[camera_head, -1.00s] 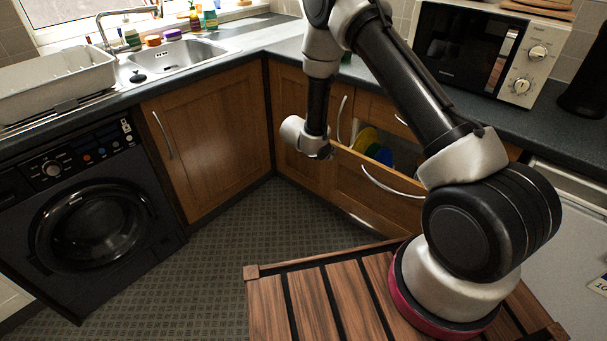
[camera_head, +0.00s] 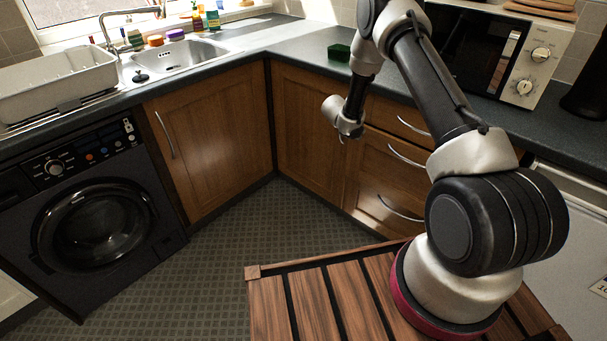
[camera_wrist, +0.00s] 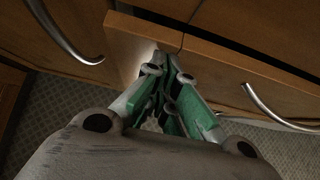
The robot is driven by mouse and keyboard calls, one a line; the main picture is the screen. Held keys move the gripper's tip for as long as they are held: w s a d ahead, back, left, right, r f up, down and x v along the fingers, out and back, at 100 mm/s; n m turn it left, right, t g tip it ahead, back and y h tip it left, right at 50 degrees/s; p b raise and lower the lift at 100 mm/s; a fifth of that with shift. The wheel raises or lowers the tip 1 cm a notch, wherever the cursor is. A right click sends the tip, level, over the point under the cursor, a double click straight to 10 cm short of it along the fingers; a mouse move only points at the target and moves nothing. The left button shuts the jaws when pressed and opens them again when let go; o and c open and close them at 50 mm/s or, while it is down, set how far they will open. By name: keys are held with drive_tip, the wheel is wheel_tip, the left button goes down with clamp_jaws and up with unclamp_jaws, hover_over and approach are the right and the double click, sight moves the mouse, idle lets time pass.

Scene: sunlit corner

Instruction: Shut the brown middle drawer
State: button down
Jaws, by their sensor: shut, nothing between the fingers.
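The brown middle drawer (camera_head: 380,165) is in the corner unit, right of my gripper in the head view. It has a curved metal handle (camera_head: 405,155). My gripper (camera_head: 343,118) is at the left side of the drawer stack. In the wrist view its green-padded fingers (camera_wrist: 172,62) are shut and empty, close to wooden fronts by a dark seam. Whether the tips touch the wood cannot be told.
A cupboard door (camera_head: 305,135) is left of the drawers. The worktop (camera_head: 300,50) runs above, with a green sponge (camera_head: 340,52) and a microwave (camera_head: 478,55). A washing machine (camera_head: 90,210) stands at the left. The tiled floor (camera_head: 250,220) is clear.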

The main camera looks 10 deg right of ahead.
drive_tip(key=shift+w+d+r, duration=0.15)
drive_tip(key=shift+w+d, duration=0.7)
drive_tip(key=shift+d, duration=0.3)
drive_tip(key=shift+d, duration=0.1)
drive_tip(key=shift+w, duration=0.1)
